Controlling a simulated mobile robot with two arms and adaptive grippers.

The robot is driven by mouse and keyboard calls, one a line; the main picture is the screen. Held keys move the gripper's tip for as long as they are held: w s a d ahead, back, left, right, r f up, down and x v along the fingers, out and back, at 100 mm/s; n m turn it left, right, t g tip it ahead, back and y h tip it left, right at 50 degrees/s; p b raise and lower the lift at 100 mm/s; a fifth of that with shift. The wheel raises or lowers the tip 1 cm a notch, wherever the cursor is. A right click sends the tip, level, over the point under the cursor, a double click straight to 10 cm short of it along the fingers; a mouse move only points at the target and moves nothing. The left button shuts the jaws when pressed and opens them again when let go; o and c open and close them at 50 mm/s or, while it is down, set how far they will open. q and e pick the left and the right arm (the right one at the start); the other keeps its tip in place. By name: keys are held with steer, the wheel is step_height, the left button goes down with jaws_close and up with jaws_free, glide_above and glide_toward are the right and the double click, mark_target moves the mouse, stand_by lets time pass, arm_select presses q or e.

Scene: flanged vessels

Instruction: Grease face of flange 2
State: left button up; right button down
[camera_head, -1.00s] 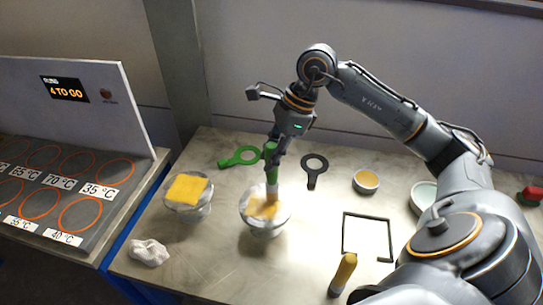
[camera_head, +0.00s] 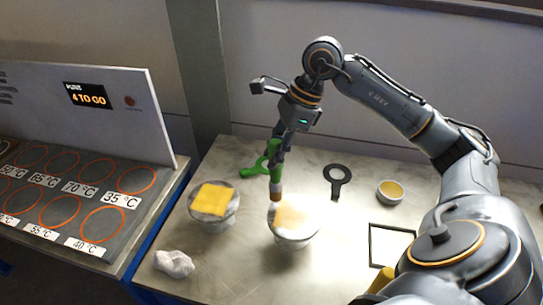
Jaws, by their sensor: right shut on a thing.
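My right gripper (camera_head: 279,156) is shut on a brush with a green handle (camera_head: 275,178), held upright. Its bristle end meets the top face of the right-hand flanged vessel (camera_head: 292,237). That face has a pale orange smear, and glare hides part of it. Whether the bristles press on the face or hover just above, I cannot tell. The left-hand flanged vessel (camera_head: 212,218) has a yellow square sheet (camera_head: 209,200) on top. A small bowl of orange grease (camera_head: 390,192) stands to the right. My left gripper is not in view.
A green ring tool (camera_head: 253,169) lies behind the brush, a dark ring tool (camera_head: 338,181) to its right. A dark square outline (camera_head: 371,247) is at the right. A crumpled white cloth (camera_head: 174,263) lies front left. A panel with temperature-marked circles (camera_head: 62,210) stands at the left.

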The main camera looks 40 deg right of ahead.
mark_target(271, 143)
steer(key=shift+a+p+v, duration=0.25)
steer(key=shift+p+v, duration=0.15)
steer(key=shift+v, duration=0.7)
steer(key=shift+r, duration=0.45)
steer(key=shift+w+a+r+p, duration=0.1)
steer(key=shift+w+r+p, duration=0.05)
steer(key=shift+r+p, duration=0.55)
steer(key=shift+r, duration=0.55)
